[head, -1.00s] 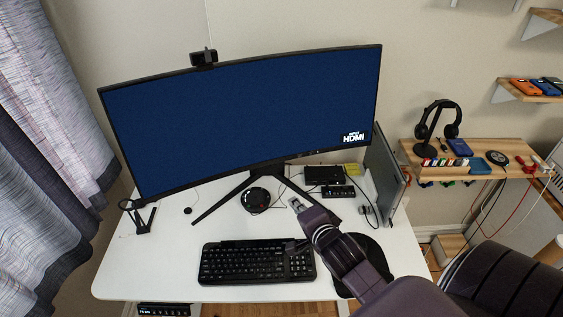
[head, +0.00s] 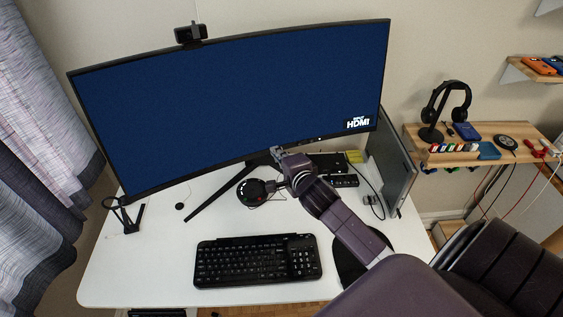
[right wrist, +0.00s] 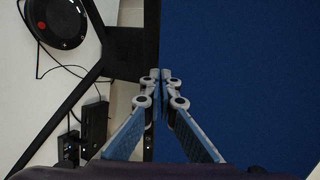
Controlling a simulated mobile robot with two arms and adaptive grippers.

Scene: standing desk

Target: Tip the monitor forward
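The wide curved monitor (head: 235,105) stands on its black stand (head: 222,192), with a blue HDMI input screen. My right gripper (head: 276,152) reaches up to the middle of the monitor's lower edge. In the right wrist view, the right gripper (right wrist: 160,78) has its fingertips together over the line where the black bezel meets the blue screen of the monitor (right wrist: 240,70). No edge shows clamped between the fingers. I cannot tell whether the tips touch the monitor. My left gripper is not in view.
A black keyboard (head: 258,261) lies at the desk's front. A round black device (head: 252,192) and a black box with cables (head: 328,163) sit below the monitor. A webcam (head: 190,33) is on the monitor's top edge. A side shelf (head: 480,150) holds headphones (head: 444,108).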

